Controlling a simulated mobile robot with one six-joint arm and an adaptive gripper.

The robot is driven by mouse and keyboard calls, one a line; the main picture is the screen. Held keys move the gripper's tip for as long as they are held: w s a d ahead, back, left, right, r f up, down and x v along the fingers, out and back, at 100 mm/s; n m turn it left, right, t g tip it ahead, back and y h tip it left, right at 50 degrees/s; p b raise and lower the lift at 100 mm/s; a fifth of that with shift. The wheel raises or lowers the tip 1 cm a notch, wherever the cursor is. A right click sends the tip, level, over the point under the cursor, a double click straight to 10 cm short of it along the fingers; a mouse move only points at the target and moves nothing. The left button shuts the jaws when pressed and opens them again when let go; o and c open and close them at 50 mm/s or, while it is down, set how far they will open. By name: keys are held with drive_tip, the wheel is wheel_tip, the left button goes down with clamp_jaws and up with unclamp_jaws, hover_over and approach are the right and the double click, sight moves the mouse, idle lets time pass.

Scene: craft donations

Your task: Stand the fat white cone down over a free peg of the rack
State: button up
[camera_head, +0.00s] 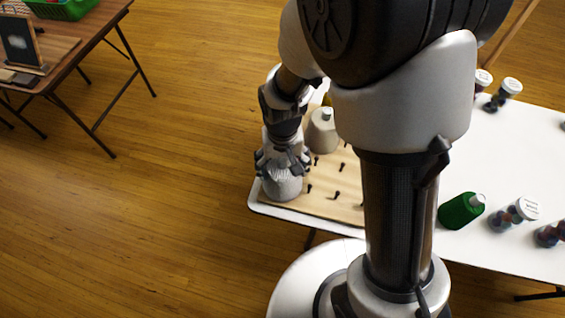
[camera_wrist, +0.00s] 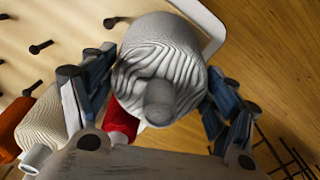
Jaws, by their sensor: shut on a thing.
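The fat white cone (camera_head: 283,187) is held upright, wide end down, at the rack's near left corner. In the wrist view the cone (camera_wrist: 145,70) shows its ridged white windings and a grey tip toward the camera. My gripper (camera_head: 283,160) is shut on it from above, with a finger on either side in the wrist view (camera_wrist: 160,72). The wooden rack (camera_head: 325,205) has several dark bare pegs (camera_head: 336,195). The cone's underside is hidden, so I cannot tell whether a peg is inside it or whether it touches the board.
A cream cone (camera_head: 322,135) stands on the rack; orange (camera_wrist: 12,128) and red (camera_wrist: 122,121) cones show in the wrist view. A green cone (camera_head: 460,211) lies on the white table (camera_head: 500,150) among lidded jars (camera_head: 513,215). My arm hides part of the rack.

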drive_tip(key=shift+f, duration=0.25)
idle(0.5)
drive_tip(key=o, duration=1.8)
drive_tip(key=shift+r, duration=0.1)
wheel_tip(320, 180, up, 12)
drive_tip(key=shift+r, duration=0.1)
drive_tip(key=s+d+r+t, duration=0.1)
drive_tip(key=s+d+r, duration=0.2)
drive_tip(key=s+r, duration=0.1)
drive_tip(key=s+d+r+t, duration=0.2)
drive_tip(key=s+d+r, duration=0.2)
drive_tip(key=s, duration=0.1)
drive_tip(key=s+d+r+t, duration=0.1)
drive_tip(key=s+d+r, duration=0.3)
drive_tip(key=shift+s+t, duration=0.3)
